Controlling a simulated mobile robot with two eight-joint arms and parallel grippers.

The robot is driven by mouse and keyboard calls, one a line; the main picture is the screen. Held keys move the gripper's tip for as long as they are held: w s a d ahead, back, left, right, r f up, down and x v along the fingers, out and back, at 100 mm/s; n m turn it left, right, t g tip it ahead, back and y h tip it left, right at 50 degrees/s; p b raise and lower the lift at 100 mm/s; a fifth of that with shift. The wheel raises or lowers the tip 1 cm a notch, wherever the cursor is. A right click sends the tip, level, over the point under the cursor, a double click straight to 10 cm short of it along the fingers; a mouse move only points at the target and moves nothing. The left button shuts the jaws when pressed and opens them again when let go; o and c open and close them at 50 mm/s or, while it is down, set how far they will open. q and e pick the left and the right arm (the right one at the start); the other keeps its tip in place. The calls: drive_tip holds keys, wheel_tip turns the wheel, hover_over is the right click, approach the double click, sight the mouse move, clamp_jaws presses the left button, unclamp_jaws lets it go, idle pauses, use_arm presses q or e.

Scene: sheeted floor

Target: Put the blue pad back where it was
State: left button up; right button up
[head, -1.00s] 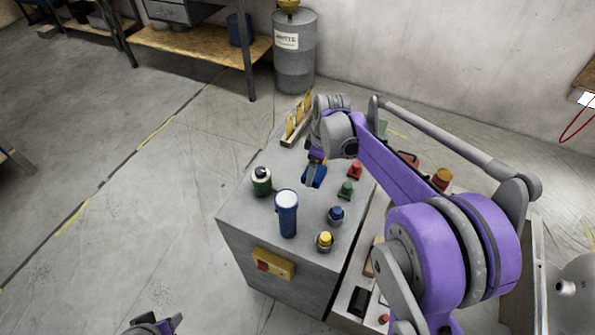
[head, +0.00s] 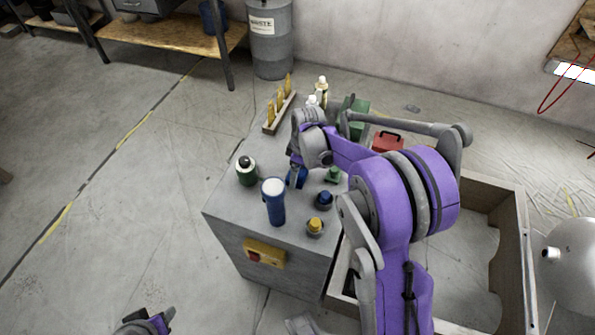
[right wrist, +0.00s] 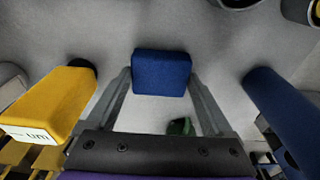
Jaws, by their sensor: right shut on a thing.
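The blue pad (right wrist: 161,73) is between the two fingers of my right gripper (right wrist: 162,92) in the right wrist view, and the gripper is shut on it. In the head view my right gripper (head: 296,180) is over the grey cabinet top (head: 235,205), behind the blue cylinder with a pale top (head: 273,203); the pad is small and partly covered there. I cannot tell whether the pad touches the surface. My left gripper (head: 148,322) is at the bottom left edge, away from the cabinet; its jaw opening is unclear.
A green bottle (head: 246,171), a blue knob (head: 324,200), a yellow knob (head: 315,226) and a green knob (head: 333,174) stand around the gripper. A rack with yellow pieces (head: 280,112) is behind. A yellow block (right wrist: 58,100) is left of the pad in the wrist view.

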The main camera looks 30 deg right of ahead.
sight(302, 175)
drive_tip(key=shift+f, duration=0.15)
drive_tip(key=o, duration=1.1)
drive_tip(key=shift+c, duration=0.2)
drive_tip(key=shift+r, duration=0.25)
wheel_tip(302, 175, up, 12)
drive_tip(key=s+p, duration=0.1)
drive_tip(key=shift+d, duration=0.45)
drive_tip(key=shift+f, duration=0.1)
